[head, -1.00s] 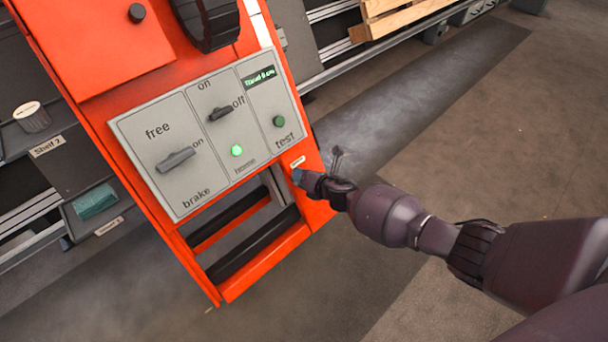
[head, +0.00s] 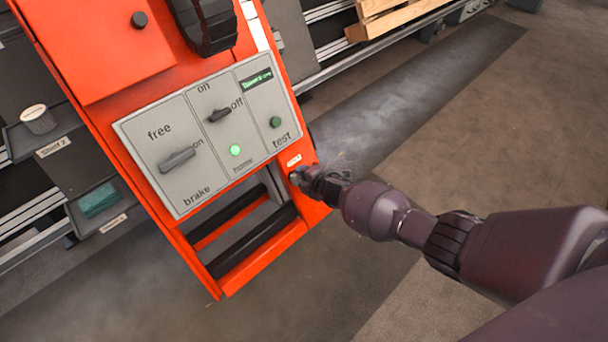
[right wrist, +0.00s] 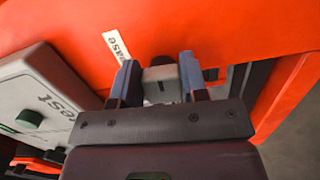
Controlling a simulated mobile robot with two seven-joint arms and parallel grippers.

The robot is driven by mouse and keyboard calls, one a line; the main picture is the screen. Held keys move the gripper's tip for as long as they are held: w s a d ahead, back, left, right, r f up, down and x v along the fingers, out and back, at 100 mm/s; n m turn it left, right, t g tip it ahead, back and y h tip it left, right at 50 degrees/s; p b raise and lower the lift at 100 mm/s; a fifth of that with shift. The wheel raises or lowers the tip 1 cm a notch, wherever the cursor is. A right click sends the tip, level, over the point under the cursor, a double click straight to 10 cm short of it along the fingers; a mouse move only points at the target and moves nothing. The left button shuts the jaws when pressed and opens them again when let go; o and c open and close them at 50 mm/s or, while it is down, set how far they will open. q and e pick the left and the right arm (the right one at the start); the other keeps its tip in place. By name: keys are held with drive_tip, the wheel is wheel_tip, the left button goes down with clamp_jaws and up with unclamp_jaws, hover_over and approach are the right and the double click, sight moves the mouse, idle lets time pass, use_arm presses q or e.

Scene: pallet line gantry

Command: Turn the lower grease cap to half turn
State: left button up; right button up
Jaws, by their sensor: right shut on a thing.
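The lower grease cap (right wrist: 161,84) is a small grey piece on the orange frame, under a white label whose visible letters read "ease" in the right wrist view. My right gripper (right wrist: 160,82) is shut on it, one finger on each side. In the head view my right gripper (head: 297,177) reaches the lower right edge of the orange frame (head: 270,262), just below the label (head: 294,160); the cap itself is mostly hidden there. How far the cap is turned cannot be read. My left gripper is not in view.
A grey control panel (head: 222,167) with a free/brake switch (head: 177,159), an on/off switch (head: 219,114), a lit green lamp (head: 235,150) and a green test button (head: 275,122) sits just left of my gripper. Shelves with bins (head: 98,201) stand at left.

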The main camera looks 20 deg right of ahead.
drive_tip(key=m, duration=0.3)
drive_tip(key=shift+s+f+m, duration=0.15)
drive_tip(key=shift+f+m, duration=0.05)
drive_tip(key=shift+m, duration=0.1)
drive_tip(key=m, duration=0.2)
drive_tip(key=shift+s+a+f+m+g+p, duration=0.1)
drive_tip(key=shift+f+m+g+p, duration=0.05)
drive_tip(key=shift+m+g+p, duration=0.2)
drive_tip(key=m, duration=0.4)
drive_tip(key=shift+s+a+f, duration=0.2)
drive_tip(key=shift+s+f, duration=0.05)
drive_tip(key=shift+f, duration=0.05)
drive_tip(key=m, duration=0.3)
drive_tip(key=shift+s+a+f+g+y+b, duration=0.1)
drive_tip(key=shift+a+g+y+b, duration=0.05)
drive_tip(key=shift+g+y+b, duration=0.15)
drive_tip(key=shift+a+m, duration=0.1)
drive_tip(key=shift+m, duration=0.55)
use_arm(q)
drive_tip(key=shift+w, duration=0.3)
